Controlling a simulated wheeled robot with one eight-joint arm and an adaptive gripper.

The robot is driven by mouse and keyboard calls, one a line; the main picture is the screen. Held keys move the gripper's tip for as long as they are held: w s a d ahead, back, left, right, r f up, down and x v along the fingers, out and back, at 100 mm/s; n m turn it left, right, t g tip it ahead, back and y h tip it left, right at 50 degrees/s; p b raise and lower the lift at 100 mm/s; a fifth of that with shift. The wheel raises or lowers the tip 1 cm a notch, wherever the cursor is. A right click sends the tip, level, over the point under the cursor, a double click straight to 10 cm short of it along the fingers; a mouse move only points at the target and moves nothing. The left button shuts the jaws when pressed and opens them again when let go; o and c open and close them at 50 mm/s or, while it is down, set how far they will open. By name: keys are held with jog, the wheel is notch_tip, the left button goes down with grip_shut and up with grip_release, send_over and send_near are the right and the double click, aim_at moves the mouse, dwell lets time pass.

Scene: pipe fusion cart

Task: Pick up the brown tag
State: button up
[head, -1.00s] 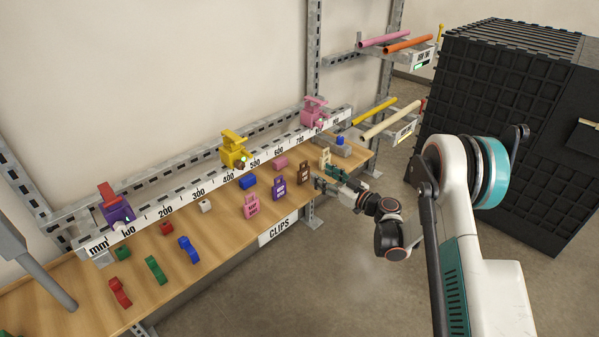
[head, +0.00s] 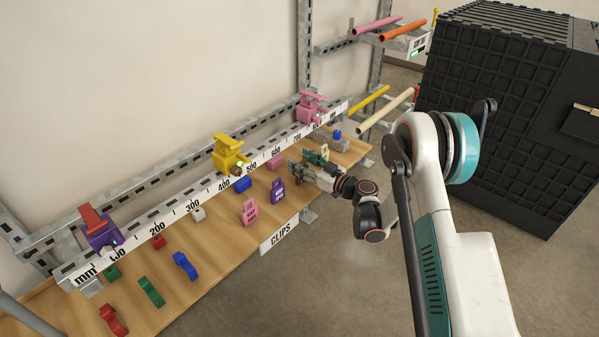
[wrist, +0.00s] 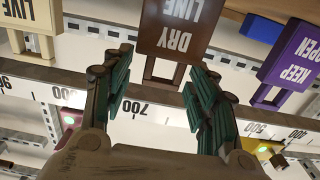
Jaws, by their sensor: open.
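The brown tag (wrist: 176,28), printed "DRY LINE" and upside down in the wrist view, is at the top centre with its open loop or legs pointing down in the picture. My gripper (wrist: 160,65) is open, with its two teal-padded fingers on either side of the tag's lower part. I see no clear contact, and cannot tell the depth gap. In the head view my gripper (head: 298,172) is over the bench's right part, and it hides the brown tag there.
A purple tag (wrist: 293,62) and a cream tag (wrist: 30,22) flank the brown one. A pink tag (head: 250,211) is further left. A white ruler rail (head: 205,196) with clamps runs behind. Several coloured clips lie on the wooden bench (head: 215,250).

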jog(key=c, duration=0.9)
jog(key=shift+r, duration=0.1)
